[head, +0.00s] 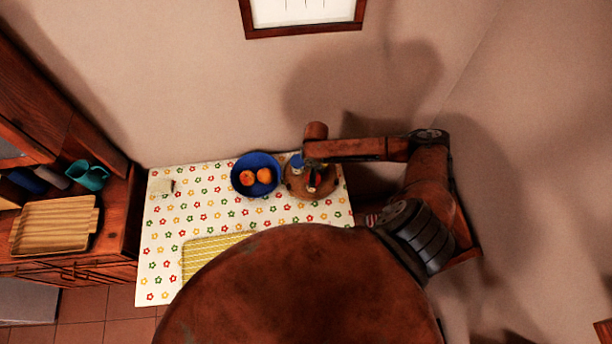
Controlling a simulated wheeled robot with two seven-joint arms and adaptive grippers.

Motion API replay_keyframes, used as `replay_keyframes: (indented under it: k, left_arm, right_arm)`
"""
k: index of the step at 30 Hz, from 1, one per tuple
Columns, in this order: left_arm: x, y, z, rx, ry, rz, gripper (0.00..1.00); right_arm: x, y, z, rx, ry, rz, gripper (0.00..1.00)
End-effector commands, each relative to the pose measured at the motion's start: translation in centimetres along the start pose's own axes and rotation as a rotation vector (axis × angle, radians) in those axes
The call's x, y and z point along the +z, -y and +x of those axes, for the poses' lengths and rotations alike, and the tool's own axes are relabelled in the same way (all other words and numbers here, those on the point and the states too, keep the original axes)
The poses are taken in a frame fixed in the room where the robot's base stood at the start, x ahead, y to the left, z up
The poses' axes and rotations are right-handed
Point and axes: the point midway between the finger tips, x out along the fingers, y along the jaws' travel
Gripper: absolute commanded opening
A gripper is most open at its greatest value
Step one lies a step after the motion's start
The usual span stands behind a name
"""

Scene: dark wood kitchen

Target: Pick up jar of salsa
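No jar of salsa can be made out for certain. A round brown wooden tray (298,193) stands at the back right of the flowered table, with a few small items on it. One is a small blue-topped item (297,162) at its back edge; another is a small red item near the tray's middle, partly hidden. My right arm comes in from the right, and its gripper (312,181) points down over the tray, at the small items. The fingers are too small and dark to show whether they hold anything. My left gripper is not in view.
A blue bowl (241,187) with orange fruit stands just left of the tray. A yellow patterned mat (210,246) lies at the front of the table (165,240). The wall is close behind.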

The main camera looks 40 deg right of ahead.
Motion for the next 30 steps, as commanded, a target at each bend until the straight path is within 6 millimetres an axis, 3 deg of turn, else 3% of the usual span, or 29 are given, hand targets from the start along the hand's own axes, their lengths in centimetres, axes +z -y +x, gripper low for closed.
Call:
replay_keyframes:
  k: [12, 19, 26, 30]
  left_arm:
    - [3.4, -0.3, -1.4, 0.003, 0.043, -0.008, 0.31]
    - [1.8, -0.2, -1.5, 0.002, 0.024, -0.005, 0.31]
    - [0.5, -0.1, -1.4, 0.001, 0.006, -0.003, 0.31]
    - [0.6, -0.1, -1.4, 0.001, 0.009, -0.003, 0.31]
  right_arm:
    - [-1.1, 0.7, 4.7, -0.003, 0.002, -0.017, 0.68]
    - [-0.9, 0.6, 7.3, 0.0, 0.002, -0.016, 0.68]
    - [-0.8, 0.6, 7.6, 0.0, 0.001, -0.015, 0.68]
    - [-0.8, 0.6, 7.6, 0.0, 0.001, -0.015, 0.6]
